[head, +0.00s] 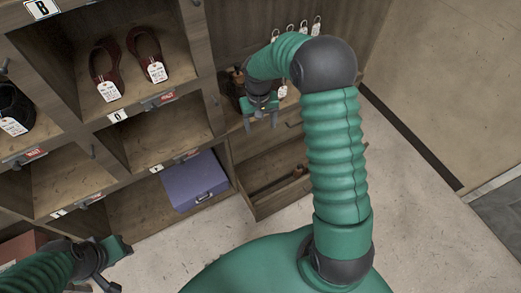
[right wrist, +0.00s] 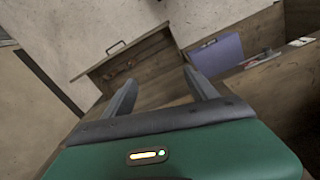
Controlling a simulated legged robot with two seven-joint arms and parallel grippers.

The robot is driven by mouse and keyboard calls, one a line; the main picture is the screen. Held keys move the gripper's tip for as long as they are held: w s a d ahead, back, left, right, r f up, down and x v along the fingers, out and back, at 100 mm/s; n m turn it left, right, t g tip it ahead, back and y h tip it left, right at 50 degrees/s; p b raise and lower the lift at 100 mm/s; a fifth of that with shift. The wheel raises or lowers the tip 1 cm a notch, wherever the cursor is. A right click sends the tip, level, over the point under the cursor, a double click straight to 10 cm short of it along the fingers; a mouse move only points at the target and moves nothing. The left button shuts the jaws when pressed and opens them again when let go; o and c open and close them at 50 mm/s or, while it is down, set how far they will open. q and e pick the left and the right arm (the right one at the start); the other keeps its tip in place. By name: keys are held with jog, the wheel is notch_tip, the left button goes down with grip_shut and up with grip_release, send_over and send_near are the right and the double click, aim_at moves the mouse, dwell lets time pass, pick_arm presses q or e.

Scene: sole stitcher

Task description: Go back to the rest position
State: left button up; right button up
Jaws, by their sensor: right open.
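My right gripper (head: 262,106) is at the end of the green arm in the head view, in front of the wooden cabinet and above its open drawer. In the right wrist view its two fingers (right wrist: 160,90) stand apart with nothing between them. My left gripper (head: 105,262) is at the lower left of the head view, low beside the shelves. Its jaws are small and partly cut off, so I cannot tell whether they are open.
Wooden shelves (head: 196,62) on the left hold dark red shoes (head: 147,58) with white tags and a purple box (head: 196,181). An open drawer (head: 283,197) juts out below my right gripper. Tagged keys (head: 291,29) hang behind my right arm. The floor (head: 440,235) at the right is clear.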

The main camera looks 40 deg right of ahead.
notch_tip(320, 180, down, 5)
jog(key=a+b, duration=0.1)
jog(key=b, duration=0.3)
pick_arm(q)
jog(key=s+x, duration=0.1)
jog(key=x, duration=0.5)
jog(key=shift+s+d+f, duration=0.25)
jog(key=shift+s+d, duration=0.05)
jog(key=shift+s, duration=0.1)
pick_arm(e)
jog(key=s+a+r+n+t, duration=0.1)
jog(key=s+a+n, duration=0.1)
jog(key=s+a, duration=0.4)
jog(key=s+a+r+n+t, duration=0.1)
jog(key=s+a+r+n, duration=0.1)
jog(key=s+a, duration=0.4)
jog(key=s, duration=0.3)
jog(key=shift+s+r+t, duration=0.15)
jog(key=shift+r+t, duration=0.1)
jog(key=shift+t, duration=0.15)
pick_arm(q)
jog(key=shift+s, duration=0.1)
jog(key=shift+a, duration=0.2)
pick_arm(e)
jog(key=shift+s+a, duration=0.1)
jog(key=shift+a, duration=0.1)
jog(key=shift+a, duration=0.1)
